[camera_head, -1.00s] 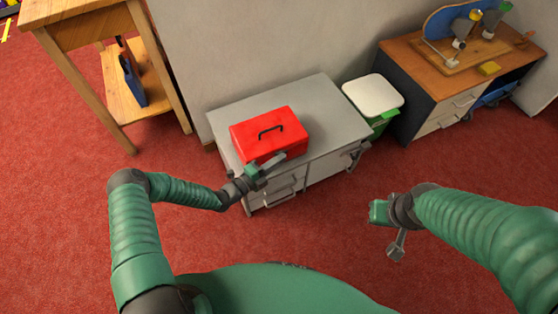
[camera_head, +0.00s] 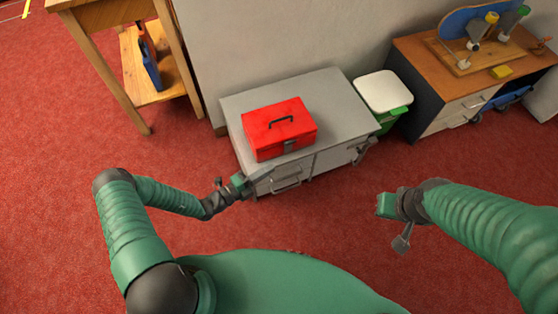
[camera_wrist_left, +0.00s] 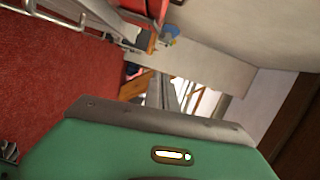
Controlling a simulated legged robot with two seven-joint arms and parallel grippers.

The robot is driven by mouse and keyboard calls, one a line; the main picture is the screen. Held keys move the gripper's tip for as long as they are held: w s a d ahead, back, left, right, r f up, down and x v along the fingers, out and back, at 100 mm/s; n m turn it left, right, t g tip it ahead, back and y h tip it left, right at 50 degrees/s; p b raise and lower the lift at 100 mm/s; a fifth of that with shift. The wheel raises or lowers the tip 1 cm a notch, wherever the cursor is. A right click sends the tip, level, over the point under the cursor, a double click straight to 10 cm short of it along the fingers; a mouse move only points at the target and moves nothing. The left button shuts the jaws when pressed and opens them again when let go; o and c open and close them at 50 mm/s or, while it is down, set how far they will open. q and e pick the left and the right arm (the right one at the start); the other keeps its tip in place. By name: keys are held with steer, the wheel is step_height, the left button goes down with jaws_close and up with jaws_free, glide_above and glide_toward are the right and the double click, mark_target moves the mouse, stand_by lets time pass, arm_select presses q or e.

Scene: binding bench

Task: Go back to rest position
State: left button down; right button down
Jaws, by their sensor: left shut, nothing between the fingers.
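My left gripper (camera_head: 250,182) is at the front left corner of the grey cabinet, below the red toolbox in the head view. Its fingers are shut with nothing between them. The red toolbox (camera_head: 279,130) with a dark top handle sits on the grey cabinet (camera_head: 345,98), apart from the gripper. In the left wrist view, part of something red (camera_wrist_left: 150,8) shows at the top edge. My right gripper (camera_head: 392,222) is over the red floor at the right; its finger opening is too unclear to judge.
A white-lidded bin (camera_head: 383,92) with green sides stands right of the cabinet. A wooden-topped desk (camera_head: 425,65) is at the upper right. A wooden table (camera_head: 110,15) with a lower shelf stands at the upper left. Red carpet (camera_head: 310,215) is open in front of the cabinet.

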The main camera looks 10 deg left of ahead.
arm_select(q)
steer(key=shift+s+d+r, duration=0.15)
steer(key=shift+s+d, duration=0.05)
steer(key=shift+d, duration=0.2)
arm_select(e)
steer(key=shift+d+f, duration=0.1)
steer(key=shift+d, duration=0.4)
